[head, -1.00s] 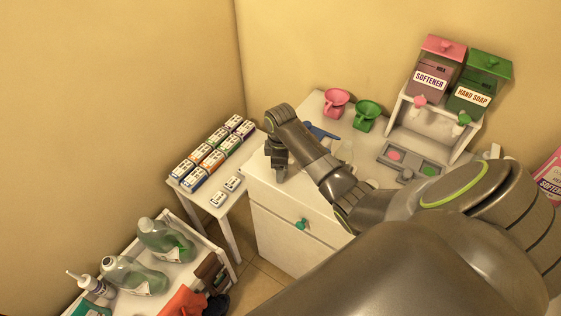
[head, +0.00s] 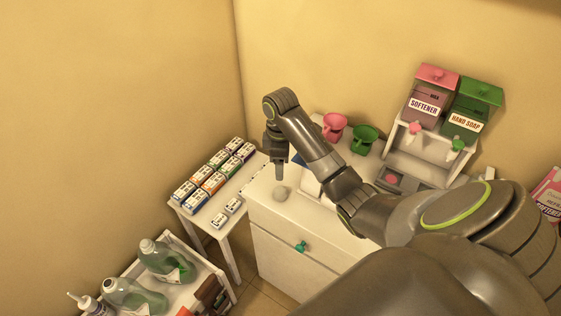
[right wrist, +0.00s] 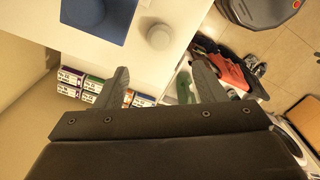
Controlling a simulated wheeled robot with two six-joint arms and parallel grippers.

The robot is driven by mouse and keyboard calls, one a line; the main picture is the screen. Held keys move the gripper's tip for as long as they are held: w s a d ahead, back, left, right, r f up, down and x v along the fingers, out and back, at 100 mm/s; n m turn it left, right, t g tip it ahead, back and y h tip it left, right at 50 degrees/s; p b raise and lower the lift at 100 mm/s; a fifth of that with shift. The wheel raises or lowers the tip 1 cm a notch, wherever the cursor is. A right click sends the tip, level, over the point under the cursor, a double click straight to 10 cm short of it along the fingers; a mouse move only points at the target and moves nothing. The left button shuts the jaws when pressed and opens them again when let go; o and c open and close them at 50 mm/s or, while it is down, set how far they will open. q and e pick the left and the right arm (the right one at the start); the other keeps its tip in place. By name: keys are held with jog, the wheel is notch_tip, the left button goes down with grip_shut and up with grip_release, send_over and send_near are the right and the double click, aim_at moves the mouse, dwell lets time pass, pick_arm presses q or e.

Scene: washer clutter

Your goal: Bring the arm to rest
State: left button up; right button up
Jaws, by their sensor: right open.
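My right gripper (head: 281,178) hangs above the left end of the white cabinet top (head: 262,204), its arm coming in from the right. In the right wrist view its two fingers (right wrist: 160,85) are spread, with nothing between them. A pale round object (head: 281,193) stands on the cabinet top just below the fingertips. In the right wrist view it (right wrist: 159,37) is beyond the fingers, apart from them. My left gripper is not in view.
Pink (head: 334,126) and green (head: 365,138) scoops and a dispenser stand (head: 425,147) are at the back. A blue item (right wrist: 95,15) lies nearby, partly hidden in the head view. Left are a box table (head: 221,228) and a bottle shelf (head: 163,262).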

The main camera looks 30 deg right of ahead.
dwell(0.5)
jog(key=s+a+f+m+t, duration=0.15)
jog(key=s+f, duration=0.25)
jog(key=s, duration=0.4)
jog(key=s+a+f+m, duration=0.1)
jog(key=s+f+m, duration=0.25)
jog(key=s, duration=0.35)
jog(key=s+r+m+t+h, duration=0.25)
jog(key=s+m, duration=0.35)
jog(key=s, duration=0.9)
notch_tip(320, 180, down, 31)
jog(key=d+g+y+b, duration=0.1)
jog(key=d+g+b, duration=0.1)
jog(key=b, duration=0.4)
jog(key=s+a+f+b, duration=0.1)
jog(key=s+f+b, duration=0.3)
jog(key=s+f, duration=1.1)
notch_tip(320, 180, down, 4)
jog(key=shift+a+f+g, duration=0.1)
jog(key=shift+a+g, duration=0.3)
